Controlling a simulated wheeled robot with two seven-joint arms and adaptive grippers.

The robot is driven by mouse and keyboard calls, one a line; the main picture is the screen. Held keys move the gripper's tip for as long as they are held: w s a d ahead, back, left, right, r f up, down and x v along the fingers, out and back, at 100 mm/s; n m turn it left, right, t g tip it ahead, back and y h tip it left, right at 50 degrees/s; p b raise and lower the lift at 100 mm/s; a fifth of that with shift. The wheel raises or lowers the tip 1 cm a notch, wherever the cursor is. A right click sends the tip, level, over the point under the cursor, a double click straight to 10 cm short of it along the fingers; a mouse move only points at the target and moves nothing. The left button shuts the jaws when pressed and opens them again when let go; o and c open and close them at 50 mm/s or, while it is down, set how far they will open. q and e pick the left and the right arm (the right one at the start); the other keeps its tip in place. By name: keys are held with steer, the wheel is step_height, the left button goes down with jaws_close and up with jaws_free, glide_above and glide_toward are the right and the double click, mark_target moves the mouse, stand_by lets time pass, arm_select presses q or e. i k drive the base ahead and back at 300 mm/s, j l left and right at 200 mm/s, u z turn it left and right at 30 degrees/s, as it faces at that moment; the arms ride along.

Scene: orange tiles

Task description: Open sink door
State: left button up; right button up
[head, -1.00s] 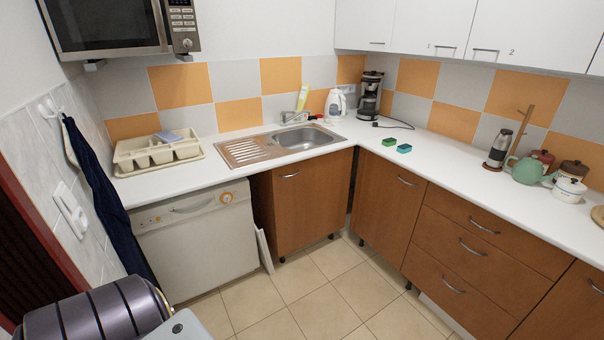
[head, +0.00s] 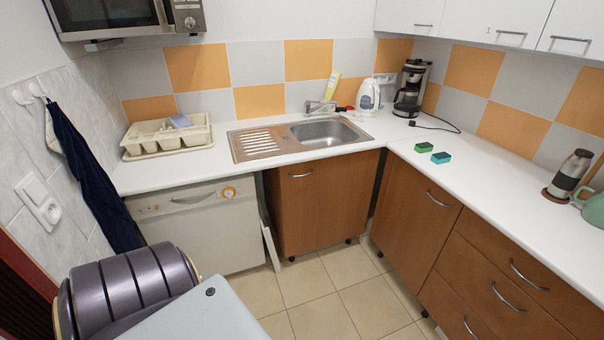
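The sink door (head: 322,208) is a brown wooden cabinet front below the metal sink (head: 325,131). It looks shut, and its curved metal handle (head: 301,175) sits near its top left. Neither of my grippers shows in the head view, so I cannot see whether they are open or shut.
A white dishwasher (head: 196,232) stands left of the sink cabinet, with a thin white panel (head: 270,245) leaning between them. Brown drawers (head: 495,282) line the right. Tiled floor (head: 330,285) is free ahead. A dark ribbed cylinder (head: 125,290) is at the lower left.

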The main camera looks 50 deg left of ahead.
mark_target(326, 201)
steer(key=i+l+u, duration=0.15)
steer(key=i+u, duration=0.25)
steer(key=i+l+u, duration=0.75)
steer(key=i+j, duration=0.05)
steer(key=i, duration=0.05)
